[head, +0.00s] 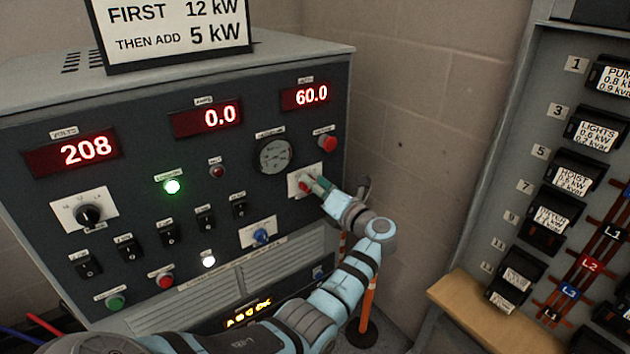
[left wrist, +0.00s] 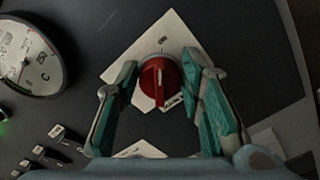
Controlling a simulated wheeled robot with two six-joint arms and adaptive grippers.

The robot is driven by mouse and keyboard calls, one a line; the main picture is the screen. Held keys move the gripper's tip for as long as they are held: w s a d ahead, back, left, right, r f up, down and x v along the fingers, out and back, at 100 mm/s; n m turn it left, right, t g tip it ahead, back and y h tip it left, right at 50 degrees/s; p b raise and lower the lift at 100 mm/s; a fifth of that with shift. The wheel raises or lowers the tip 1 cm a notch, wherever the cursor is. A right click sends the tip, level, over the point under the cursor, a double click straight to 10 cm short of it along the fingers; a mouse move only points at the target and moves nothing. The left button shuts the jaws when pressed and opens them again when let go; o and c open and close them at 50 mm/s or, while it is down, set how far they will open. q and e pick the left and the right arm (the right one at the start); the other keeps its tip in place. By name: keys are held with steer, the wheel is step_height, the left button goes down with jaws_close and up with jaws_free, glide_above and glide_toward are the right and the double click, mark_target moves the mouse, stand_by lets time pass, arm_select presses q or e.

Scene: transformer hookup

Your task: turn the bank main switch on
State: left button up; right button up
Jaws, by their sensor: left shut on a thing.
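The bank main switch appears to be the red rotary knob (head: 305,184) on a white plate, at the right of the control panel's front. In the left wrist view the red knob (left wrist: 160,79) is between my teal finger pads, its grip bar and white line running up and down in the picture. One small label is above it and another below right, both too small to read surely. My left gripper (head: 314,186) is shut on the knob and partly hides it in the head view. My right gripper is not in view.
The panel shows 208 volts (head: 85,150), 0.0 amps (head: 219,116) and 60.0 (head: 307,95). A green lamp (head: 172,186) is lit. A red button (head: 327,143) and a round gauge (head: 276,155) are near the knob. A breaker cabinet (head: 500,180) stands at right.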

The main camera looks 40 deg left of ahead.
arm_select(q)
steer(key=shift+f+m, duration=0.1)
steer(key=shift+m, duration=0.4)
steer(key=o, duration=1.1)
steer(key=v, duration=1.2)
steer(key=shift+w, duration=0.1)
